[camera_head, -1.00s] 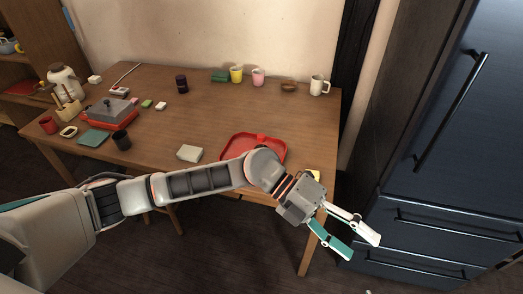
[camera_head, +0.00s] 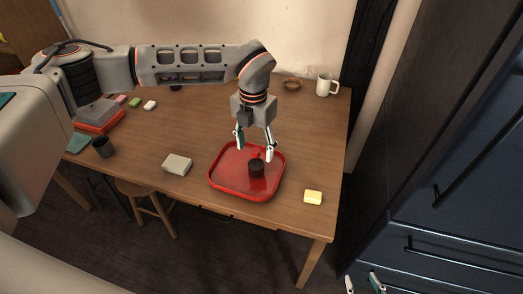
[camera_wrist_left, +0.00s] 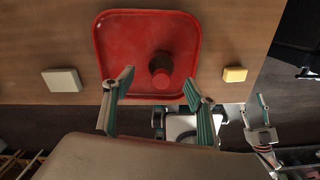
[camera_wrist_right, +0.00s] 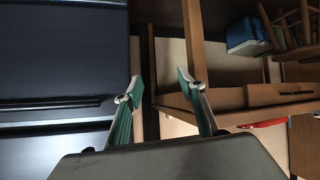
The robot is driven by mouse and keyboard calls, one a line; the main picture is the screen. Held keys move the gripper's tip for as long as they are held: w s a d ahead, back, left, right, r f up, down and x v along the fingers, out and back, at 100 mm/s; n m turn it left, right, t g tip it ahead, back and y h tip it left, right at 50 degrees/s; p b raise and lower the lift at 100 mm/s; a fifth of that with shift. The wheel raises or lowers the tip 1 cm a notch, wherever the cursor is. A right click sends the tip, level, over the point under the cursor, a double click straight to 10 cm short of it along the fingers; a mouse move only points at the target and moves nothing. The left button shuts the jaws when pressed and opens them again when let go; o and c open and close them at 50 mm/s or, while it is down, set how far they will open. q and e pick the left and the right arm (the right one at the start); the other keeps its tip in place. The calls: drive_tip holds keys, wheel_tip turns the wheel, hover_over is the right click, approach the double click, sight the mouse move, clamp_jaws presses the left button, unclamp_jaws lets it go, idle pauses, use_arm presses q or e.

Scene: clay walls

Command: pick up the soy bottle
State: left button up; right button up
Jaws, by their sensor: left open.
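A small dark cylinder (camera_head: 256,168) stands in the red tray (camera_head: 222,186) near the table's front edge. It appears to be the soy bottle, though no label shows. In the left wrist view the dark cylinder with a reddish end (camera_wrist_left: 161,68) lies beyond and between the fingers. My left gripper (camera_head: 254,152) is open and empty, pointing down over the tray, its tips just above and behind the cylinder. My right gripper (camera_head: 362,283) is low at the bottom right, away from the table; the right wrist view shows its fingers (camera_wrist_right: 160,82) apart and empty.
A pale block (camera_head: 177,164) lies left of the tray and a yellow block (camera_head: 313,197) right of it. A white mug (camera_head: 327,86) and brown bowl (camera_head: 292,83) stand at the back. A stool (camera_head: 150,205) stands below the table.

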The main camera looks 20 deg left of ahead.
sight(256, 164)
use_arm(q)
drive_tip(key=shift+w+a+f, duration=0.1)
drive_tip(key=shift+w+f, duration=0.1)
drive_tip(key=shift+w, duration=0.1)
drive_tip(key=shift+s+f, duration=0.2)
drive_tip(key=shift+f, duration=0.35)
drive_tip(key=shift+s+f, duration=0.15)
drive_tip(key=shift+f, duration=0.6)
drive_tip(key=f, duration=0.4)
drive_tip(key=shift+d+f, duration=0.2)
drive_tip(key=shift+f, duration=0.2)
drive_tip(key=c, duration=1.3)
use_arm(e)
drive_tip(key=shift+s+f, duration=0.45)
